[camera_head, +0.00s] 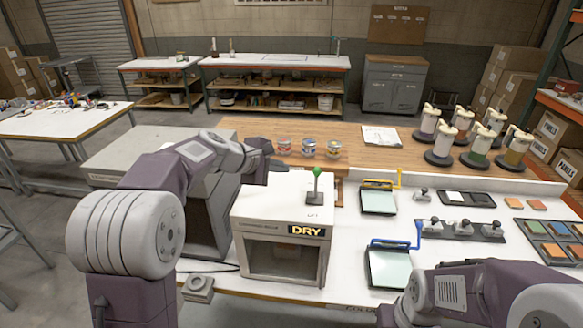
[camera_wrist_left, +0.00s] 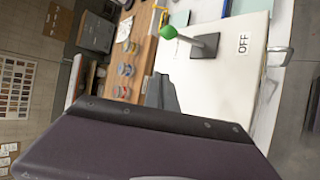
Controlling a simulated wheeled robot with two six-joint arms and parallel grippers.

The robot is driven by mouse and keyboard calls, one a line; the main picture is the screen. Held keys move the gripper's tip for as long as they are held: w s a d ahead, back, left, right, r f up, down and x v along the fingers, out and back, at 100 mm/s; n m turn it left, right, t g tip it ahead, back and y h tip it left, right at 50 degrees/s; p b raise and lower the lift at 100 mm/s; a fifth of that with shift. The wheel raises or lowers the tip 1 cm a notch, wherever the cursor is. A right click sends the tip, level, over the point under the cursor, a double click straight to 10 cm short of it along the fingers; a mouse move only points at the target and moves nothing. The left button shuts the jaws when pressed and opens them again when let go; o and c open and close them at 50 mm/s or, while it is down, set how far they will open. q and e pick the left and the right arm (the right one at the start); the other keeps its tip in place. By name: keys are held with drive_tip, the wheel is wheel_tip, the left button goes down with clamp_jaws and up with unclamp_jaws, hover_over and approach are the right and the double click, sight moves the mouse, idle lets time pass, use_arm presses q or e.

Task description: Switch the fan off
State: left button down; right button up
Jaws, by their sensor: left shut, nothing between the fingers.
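A white box (camera_head: 284,211) with a lit DRY sign (camera_head: 306,231) stands on the near bench. A lever with a green knob (camera_head: 317,172) rises from its top. In the left wrist view, the green knob (camera_wrist_left: 168,32) leans away from the OFF label (camera_wrist_left: 243,43). The fan itself cannot be made out. My left gripper (camera_head: 264,160) is shut and empty, to the left of the lever, near the box's back edge and apart from the knob. The left wrist view also shows its fingers (camera_wrist_left: 164,92).
Three small cans (camera_head: 308,148) stand on the wooden counter behind the box. A grey machine (camera_head: 130,160) is to the left. Blue-handled (camera_head: 390,268) and yellow-handled (camera_head: 379,202) glass plates lie to the right. Several dispensers (camera_head: 442,145) stand at the back right.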

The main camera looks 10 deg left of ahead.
sight(316, 171)
use_arm(q)
drive_tip(key=p+x, duration=0.2)
drive_tip(key=x, duration=0.5)
drive_tip(key=shift+w+d, duration=0.15)
drive_tip(key=shift+s+d+r+p, duration=0.2)
drive_tip(key=shift+s+d+p, duration=0.1)
drive_tip(key=shift+d, duration=0.3)
drive_tip(key=shift+s+d+r+p, duration=0.25)
drive_tip(key=shift+d+p, duration=0.05)
drive_tip(key=shift+d, duration=0.35)
drive_tip(key=shift+s+d+r, duration=0.2)
drive_tip(key=shift+s+d, duration=0.15)
drive_tip(key=shift+s, duration=0.05)
drive_tip(key=shift+a, duration=0.1)
drive_tip(key=shift+w+f, duration=0.15)
